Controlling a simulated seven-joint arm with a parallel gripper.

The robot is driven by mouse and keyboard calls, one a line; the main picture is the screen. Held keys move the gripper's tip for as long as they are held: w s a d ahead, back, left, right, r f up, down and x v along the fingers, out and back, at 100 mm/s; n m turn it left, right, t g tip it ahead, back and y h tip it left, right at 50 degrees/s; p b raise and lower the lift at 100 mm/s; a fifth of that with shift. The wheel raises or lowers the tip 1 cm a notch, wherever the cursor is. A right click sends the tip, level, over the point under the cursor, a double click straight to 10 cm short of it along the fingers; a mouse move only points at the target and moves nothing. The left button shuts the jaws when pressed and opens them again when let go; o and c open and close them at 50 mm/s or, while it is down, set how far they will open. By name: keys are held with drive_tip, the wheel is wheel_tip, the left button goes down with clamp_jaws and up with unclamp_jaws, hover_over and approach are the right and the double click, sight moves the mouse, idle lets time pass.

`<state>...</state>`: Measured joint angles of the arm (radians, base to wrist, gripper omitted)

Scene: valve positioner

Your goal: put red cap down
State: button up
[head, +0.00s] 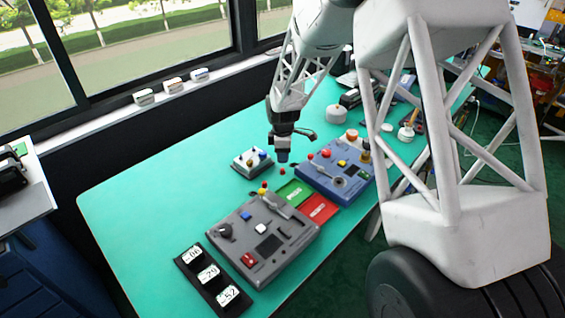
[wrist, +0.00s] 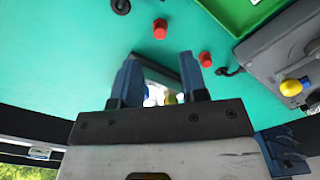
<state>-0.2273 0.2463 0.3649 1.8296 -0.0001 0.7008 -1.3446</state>
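Two small red caps stand on the green table. In the wrist view one red cap (wrist: 160,29) is beyond the fingertips, and the other red cap (wrist: 205,59) is to their right. In the head view they are tiny: one red cap (head: 282,171) is just below my gripper, the other (head: 264,185) near the grey panel's corner. My gripper (wrist: 160,70) points down over the table. Its two blue fingers are apart, with no cap between them. My gripper (head: 283,157) also shows in the head view, above the table.
A small grey box with knobs (head: 252,162) stands just left of my gripper. A grey control panel (head: 262,235), a blue panel (head: 335,172), and green (head: 294,193) and red (head: 318,208) mats lie around. The table's left part is clear.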

sight(283, 169)
drive_tip(key=shift+r, duration=2.7)
drive_tip(key=s+d+r+m+t, duration=0.1)
drive_tip(key=s+d+r+m, duration=0.35)
drive_tip(key=s+r, duration=0.4)
drive_tip(key=s+d+r+m, duration=0.4)
drive_tip(key=s+d+r, duration=0.2)
drive_tip(key=s+r, duration=0.3)
drive_tip(key=s+d+r+m, duration=0.1)
drive_tip(key=s+d+m, duration=0.1)
drive_tip(key=s, duration=0.7)
drive_tip(key=s+d+r+m+t, duration=0.1)
drive_tip(key=s+m, duration=0.3)
drive_tip(key=s, duration=0.4)
drive_tip(key=s+d+r+m, duration=0.1)
drive_tip(key=s+d+m, duration=0.2)
drive_tip(key=s, duration=0.6)
drive_tip(key=shift+s+d+m+t, duration=0.3)
drive_tip(key=shift+s+d+m, duration=0.05)
drive_tip(key=shift+d, duration=0.1)
